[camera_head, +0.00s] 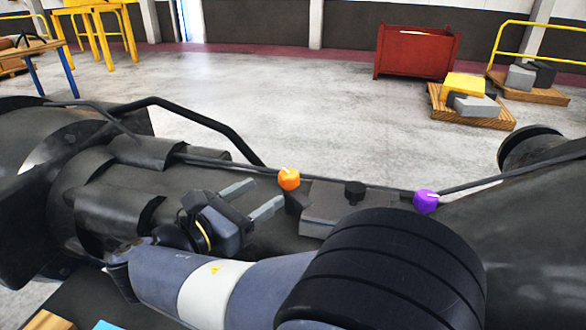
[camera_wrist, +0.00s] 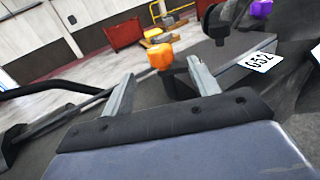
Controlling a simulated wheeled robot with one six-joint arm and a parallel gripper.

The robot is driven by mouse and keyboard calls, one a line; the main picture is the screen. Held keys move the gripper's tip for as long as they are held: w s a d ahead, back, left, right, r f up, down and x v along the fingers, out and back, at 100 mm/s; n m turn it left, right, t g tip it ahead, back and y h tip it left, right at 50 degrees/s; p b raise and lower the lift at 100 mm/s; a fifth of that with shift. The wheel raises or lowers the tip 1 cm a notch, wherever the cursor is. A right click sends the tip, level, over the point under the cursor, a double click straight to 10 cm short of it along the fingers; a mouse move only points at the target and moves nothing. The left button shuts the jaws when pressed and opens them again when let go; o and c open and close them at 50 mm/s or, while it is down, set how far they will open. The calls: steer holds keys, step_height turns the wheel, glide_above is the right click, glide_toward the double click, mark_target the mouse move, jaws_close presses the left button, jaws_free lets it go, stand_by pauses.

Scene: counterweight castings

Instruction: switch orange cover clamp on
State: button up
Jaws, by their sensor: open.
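The orange cover clamp (camera_head: 289,179) is a small orange knob with a pale mark on top, on a dark mount on the machine. In the wrist view the orange clamp (camera_wrist: 160,56) shows beyond and between my fingertips. My gripper (camera_head: 253,197) is open and empty, its two grey fingers pointing toward the orange clamp from the left, apart from it. The gripper also fills the lower part of the wrist view (camera_wrist: 160,75). A purple knob (camera_head: 426,201) sits farther right on the machine; it also shows in the wrist view (camera_wrist: 261,8).
A grey box with a black knob (camera_head: 354,192) stands between the orange and purple knobs. A dark rod (camera_head: 225,160) runs behind them. A red bin (camera_head: 417,51) and a pallet with blocks (camera_head: 470,108) stand back right.

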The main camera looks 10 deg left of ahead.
mark_target(282, 181)
steer(key=x, duration=0.8)
steer(key=shift+w+d+p, duration=0.2)
steer(key=shift+w+p, duration=0.15)
steer(key=shift+p, duration=0.05)
steer(key=shift+c, duration=0.5)
steer(key=c, duration=0.9)
